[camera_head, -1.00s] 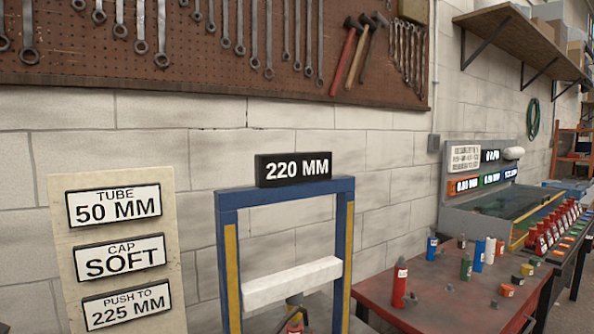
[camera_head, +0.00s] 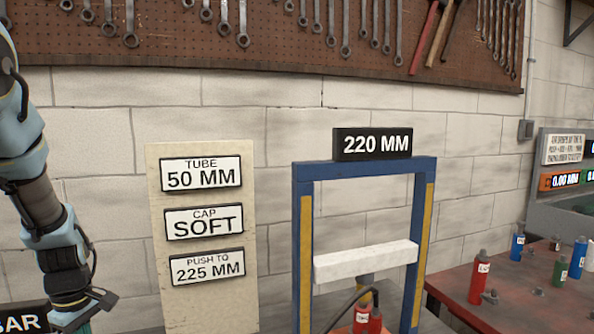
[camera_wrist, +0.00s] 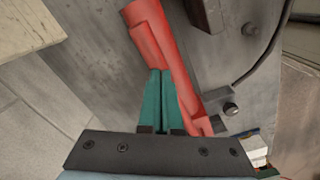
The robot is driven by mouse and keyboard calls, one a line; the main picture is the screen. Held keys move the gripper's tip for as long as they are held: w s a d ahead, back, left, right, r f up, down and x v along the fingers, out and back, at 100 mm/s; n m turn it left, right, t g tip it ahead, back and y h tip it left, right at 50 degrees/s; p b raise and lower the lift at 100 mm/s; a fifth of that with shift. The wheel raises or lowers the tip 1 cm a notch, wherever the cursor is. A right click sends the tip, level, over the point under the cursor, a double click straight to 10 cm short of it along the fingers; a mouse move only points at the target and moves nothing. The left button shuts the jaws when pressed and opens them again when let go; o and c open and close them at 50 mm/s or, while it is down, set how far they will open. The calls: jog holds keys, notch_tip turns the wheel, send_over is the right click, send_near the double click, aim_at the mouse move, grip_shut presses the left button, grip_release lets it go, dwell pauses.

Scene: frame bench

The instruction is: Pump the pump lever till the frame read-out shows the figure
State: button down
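The frame read-out (camera_head: 372,144) shows 220 MM on top of the blue press frame (camera_head: 303,240). The card board (camera_head: 160,290) on the left reads tube 50 MM, cap SOFT and PUSH TO 225 MM. In the wrist view, a long red bar, seemingly the pump lever (camera_wrist: 174,60), runs beside my gripper (camera_wrist: 159,73). Its teal fingers are together at the lever's left side, with nothing visible between them. They look close to the lever; whether they touch it is unclear. In the head view my arm comes down at the left, its fingers mostly cut off by the bottom edge.
A red table (camera_head: 455,292) with several small bottles stands at the right. A dark sign ending in BAR (camera_head: 22,319) is at bottom left, partly cut off.

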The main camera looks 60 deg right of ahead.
notch_tip(320, 180, down, 2)
jog(key=shift+f+b, duration=0.15)
jog(key=shift+b, duration=0.35)
notch_tip(320, 180, up, 8)
jog(key=p, duration=0.6)
jog(key=shift+p, duration=0.4)
notch_tip(320, 180, down, 8)
jog(key=b, duration=0.5)
notch_tip(320, 180, up, 8)
jog(key=p, duration=0.6)
dwell(0.8)
